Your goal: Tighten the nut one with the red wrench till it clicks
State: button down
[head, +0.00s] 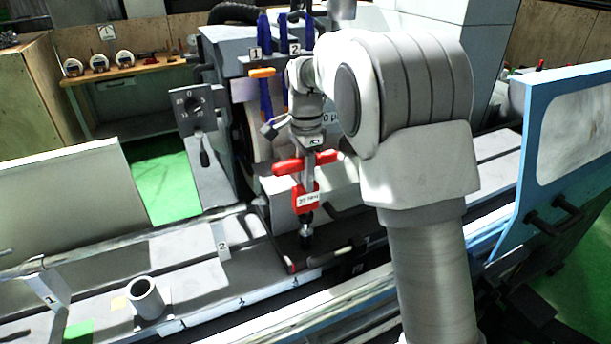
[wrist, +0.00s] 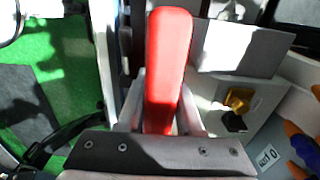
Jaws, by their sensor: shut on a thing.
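The red wrench (head: 307,198) hangs upright below my gripper (head: 308,160) in the head view. It has a red crossbar, a red block with a white label and a black socket end pointing down. My gripper is shut on the red crossbar, which also fills the middle of the wrist view (wrist: 168,60) between the fingers (wrist: 160,112). The socket end appears over or in a dark tray (head: 272,222); I cannot tell whether it touches. A plate marked 1 (head: 48,297) stands on the machine bed at lower left. Nut one itself cannot be made out.
A plate marked 2 (head: 222,247) stands left of the tray. A grey cylinder (head: 145,298) stands on the bed. A blue panel (head: 545,150) bounds the right side. Green floor (head: 165,180) shows left.

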jog(key=shift+f, duration=0.4)
jog(key=shift+f+b, duration=0.8)
jog(key=shift+f, duration=0.65)
dwell(0.4)
